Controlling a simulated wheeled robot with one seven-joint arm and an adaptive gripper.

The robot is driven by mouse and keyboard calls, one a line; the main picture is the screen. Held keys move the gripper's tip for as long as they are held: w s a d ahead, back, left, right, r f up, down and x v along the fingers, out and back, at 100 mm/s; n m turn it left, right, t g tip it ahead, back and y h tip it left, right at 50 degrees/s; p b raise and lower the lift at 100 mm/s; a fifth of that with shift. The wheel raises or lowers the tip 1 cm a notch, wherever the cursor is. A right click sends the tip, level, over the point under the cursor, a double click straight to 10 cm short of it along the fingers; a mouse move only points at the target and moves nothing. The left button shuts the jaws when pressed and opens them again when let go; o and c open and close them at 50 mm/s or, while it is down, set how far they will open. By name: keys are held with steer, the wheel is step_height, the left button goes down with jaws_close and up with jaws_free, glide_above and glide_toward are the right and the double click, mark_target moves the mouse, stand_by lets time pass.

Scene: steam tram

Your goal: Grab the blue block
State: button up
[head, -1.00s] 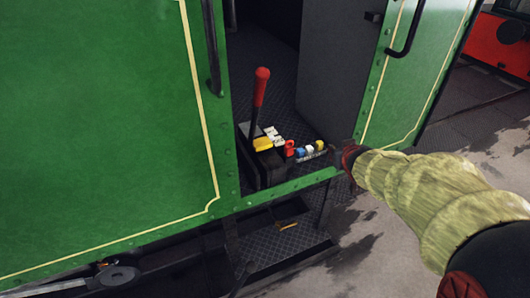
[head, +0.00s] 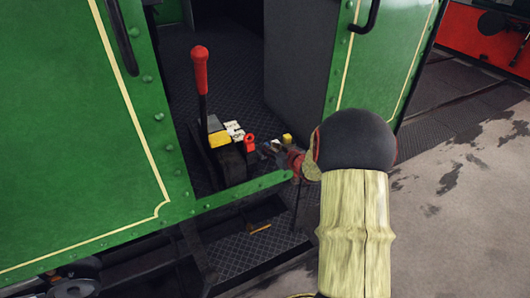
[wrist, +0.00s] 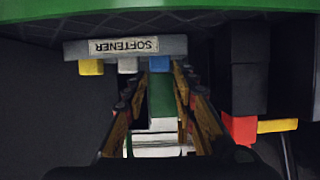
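The blue block (wrist: 159,64) is in the wrist view, at the right end of a row under a grey bar (wrist: 178,44) with an upside-down SOFTENER label. A white block (wrist: 128,65) and a yellow block (wrist: 91,67) are beside it to the left. My gripper (wrist: 155,80) is open, its two fingers reaching toward the blue block, which shows between the fingertips. I cannot tell whether they touch it. In the head view my arm reaches the cab doorway, and the gripper largely hides the blue block. The yellow block (head: 287,138) still shows there.
A red-handled lever (head: 200,75) stands left of the row on a dark box. A red piece (head: 249,143) is near the row; it also shows in the wrist view (wrist: 239,129). The green cab sill (head: 240,190) and a step (head: 250,255) are close below.

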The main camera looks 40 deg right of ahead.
steer(key=shift+b+x, duration=0.35)
steer(key=shift+x, duration=1)
steer(key=shift+f, duration=0.1)
steer(key=c, duration=0.3)
steer(key=c, duration=0.4)
jaws_close()
